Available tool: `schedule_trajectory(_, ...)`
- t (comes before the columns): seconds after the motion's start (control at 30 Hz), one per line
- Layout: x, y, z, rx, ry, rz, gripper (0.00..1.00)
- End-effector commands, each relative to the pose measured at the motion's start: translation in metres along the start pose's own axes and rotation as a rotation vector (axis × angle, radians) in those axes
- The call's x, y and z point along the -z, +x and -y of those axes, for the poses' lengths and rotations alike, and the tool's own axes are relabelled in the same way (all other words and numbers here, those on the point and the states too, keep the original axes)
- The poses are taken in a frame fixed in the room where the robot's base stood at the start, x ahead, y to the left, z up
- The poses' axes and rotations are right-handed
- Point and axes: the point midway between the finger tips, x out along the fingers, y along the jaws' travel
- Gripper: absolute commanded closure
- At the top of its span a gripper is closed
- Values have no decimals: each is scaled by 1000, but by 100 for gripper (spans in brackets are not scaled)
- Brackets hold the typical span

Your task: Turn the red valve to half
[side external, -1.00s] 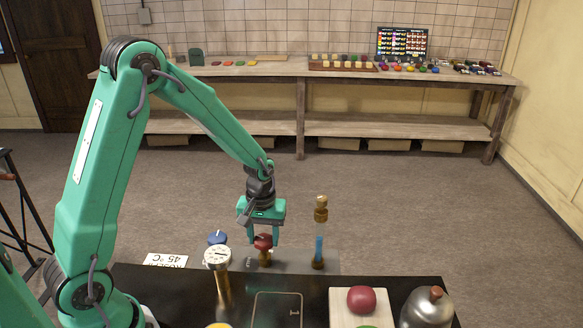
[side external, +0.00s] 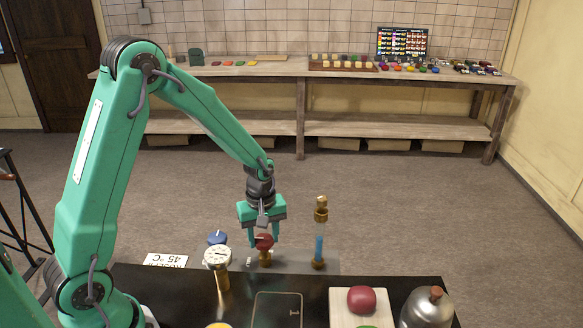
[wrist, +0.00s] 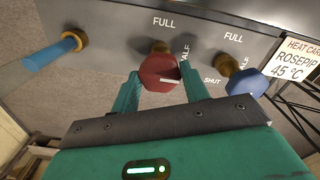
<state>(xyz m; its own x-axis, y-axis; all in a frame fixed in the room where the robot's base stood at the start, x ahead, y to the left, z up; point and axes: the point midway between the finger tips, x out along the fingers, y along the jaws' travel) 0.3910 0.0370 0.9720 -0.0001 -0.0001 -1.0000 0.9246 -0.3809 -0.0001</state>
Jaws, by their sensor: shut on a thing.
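The red valve (side external: 264,241) has a rounded red knob on a brass stem and stands on a grey panel. In the wrist view the red knob (wrist: 160,72) carries a white pointer line aimed to the right. My gripper (side external: 264,236) points down over the valve, shut on its knob. In the wrist view one green finger of my gripper (wrist: 159,71) lies on each side of the knob. The panel (wrist: 118,28) has a FULL label above the valve, a HALF label partly hidden by the knob or finger, and a SHUT label to the right.
A blue valve (side external: 217,237) stands left of the red one, behind a brass-stemmed dial gauge (side external: 217,257). A blue tube with brass fittings (side external: 319,245) stands to the right.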

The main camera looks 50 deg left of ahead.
Motion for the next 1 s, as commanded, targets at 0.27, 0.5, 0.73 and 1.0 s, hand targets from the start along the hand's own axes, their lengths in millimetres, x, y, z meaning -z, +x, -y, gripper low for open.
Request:
schedule_trajectory(0.27,0,-1,0,-1,1,-1,35)
schedule_trajectory(0.5,0,0,0,0,1,0,34)
schedule_trajectory(0.73,0,-5,0,-2,2,-1,34)
schedule_trajectory(1.0,0,-31,-1,-4,2,-2,34)
